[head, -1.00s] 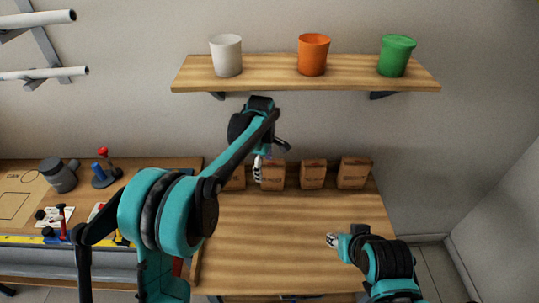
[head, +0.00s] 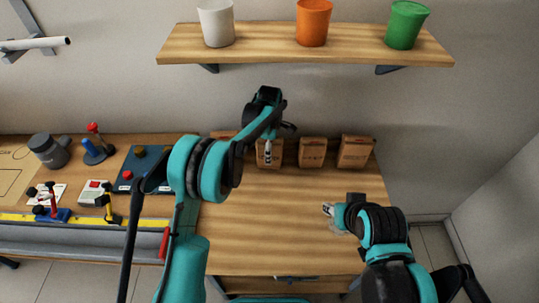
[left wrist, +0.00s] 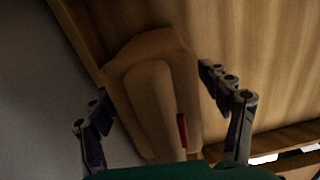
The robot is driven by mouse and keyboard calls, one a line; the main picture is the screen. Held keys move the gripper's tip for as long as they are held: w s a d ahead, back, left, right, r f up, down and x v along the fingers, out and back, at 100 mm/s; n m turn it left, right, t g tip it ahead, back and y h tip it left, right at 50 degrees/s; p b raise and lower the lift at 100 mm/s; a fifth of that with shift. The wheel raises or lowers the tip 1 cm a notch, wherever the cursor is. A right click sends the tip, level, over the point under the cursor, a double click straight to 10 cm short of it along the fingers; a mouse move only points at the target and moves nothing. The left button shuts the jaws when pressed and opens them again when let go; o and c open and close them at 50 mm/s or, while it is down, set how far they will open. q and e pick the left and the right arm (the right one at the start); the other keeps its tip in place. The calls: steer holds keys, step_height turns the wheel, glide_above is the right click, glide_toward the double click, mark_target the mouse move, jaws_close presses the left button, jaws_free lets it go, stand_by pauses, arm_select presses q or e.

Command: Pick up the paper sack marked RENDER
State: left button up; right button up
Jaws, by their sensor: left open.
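Several brown paper sacks stand in a row at the back of the wooden table. One sack (head: 276,160) is behind my left gripper (head: 267,152), and others are a sack (head: 312,153) and the rightmost sack (head: 356,153). The leftmost sack (head: 222,134) is partly hidden by my left arm. Their print is too small to read, so I cannot tell which is marked RENDER. In the left wrist view, a sack (left wrist: 150,80) with a red patch lies between the spread fingers of my left gripper (left wrist: 155,88). My right gripper (head: 328,210) is over the table's right side.
The table (head: 255,230) is clear in front of the sacks. Above it, a shelf (head: 270,55) holds a white bucket (head: 216,24), an orange bucket (head: 313,24) and a green bucket (head: 406,26). A bench at left holds tools and a grey pot (head: 48,150).

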arm_select(q)
steer(key=shift+f, duration=0.1)
steer(key=c, duration=1.7)
jaws_close()
steer(key=shift+s, duration=0.1)
